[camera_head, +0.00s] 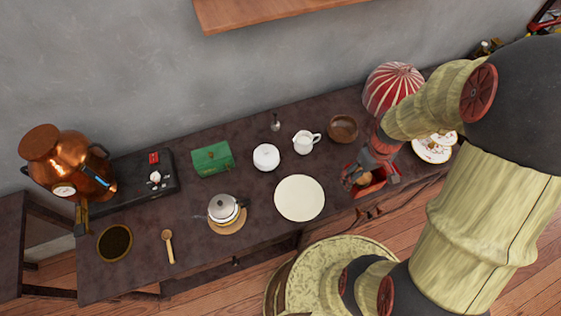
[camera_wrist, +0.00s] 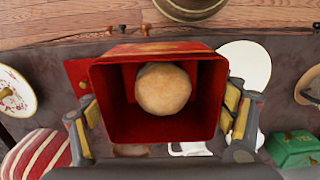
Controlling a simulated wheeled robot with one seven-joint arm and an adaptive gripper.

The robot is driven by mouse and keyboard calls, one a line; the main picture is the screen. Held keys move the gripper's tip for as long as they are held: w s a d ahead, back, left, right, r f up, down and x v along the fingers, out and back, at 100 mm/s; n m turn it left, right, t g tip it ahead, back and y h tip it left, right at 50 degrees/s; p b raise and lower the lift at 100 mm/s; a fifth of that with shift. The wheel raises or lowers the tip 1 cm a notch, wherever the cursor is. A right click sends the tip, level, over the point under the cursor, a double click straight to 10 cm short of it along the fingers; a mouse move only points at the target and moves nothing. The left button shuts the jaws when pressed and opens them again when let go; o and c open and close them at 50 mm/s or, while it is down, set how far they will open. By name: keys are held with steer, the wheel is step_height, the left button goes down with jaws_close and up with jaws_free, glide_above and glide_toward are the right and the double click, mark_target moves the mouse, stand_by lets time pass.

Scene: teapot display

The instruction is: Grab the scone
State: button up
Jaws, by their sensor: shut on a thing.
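The scone (camera_wrist: 163,88) is round and pale golden brown. It sits inside an open red tin (camera_wrist: 158,49), with the tin's walls around it. My gripper (camera_wrist: 160,112) has its fingers on the two opposite outer sides of the tin, shut on the tin and not on the scone. In the head view the scone (camera_head: 365,179) shows as a small tan spot in the red tin (camera_head: 374,188), near the table's front edge. My gripper (camera_head: 371,174) partly hides the tin there. I cannot tell whether the tin is lifted.
The dark table (camera_head: 255,198) holds a cream plate (camera_head: 300,198), a teapot (camera_head: 222,208), a green box (camera_head: 212,159), a white jug (camera_head: 304,141) and a wooden bowl (camera_head: 343,128). A red-and-white striped object (camera_head: 392,87) stands close behind my gripper. White plates (camera_head: 431,153) lie to the right.

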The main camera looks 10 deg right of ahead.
steer(key=shift+w+a, duration=0.15)
steer(key=shift+w, duration=0.05)
steer(key=w+a+f+b, duration=0.2)
steer(key=w+f, duration=0.2)
steer(key=w, duration=0.4)
steer(key=b, duration=0.2)
glide_above(332, 167)
steer(key=f, duration=0.5)
steer(key=shift+s+d, duration=0.15)
steer(key=shift+s, duration=0.15)
steer(key=shift+w+f, duration=0.2)
steer(key=shift+f, duration=0.05)
steer(key=shift+w+f+b, duration=0.15)
steer(key=shift+f+b, duration=0.3)
steer(key=shift+f, duration=0.4)
steer(key=shift+w+f+b, duration=0.1)
steer(key=shift+f+b, duration=0.3)
steer(key=shift+f, duration=0.45)
steer(key=shift+f, duration=0.1)
steer(key=shift+f, duration=0.1)
steer(key=o, duration=1.4)
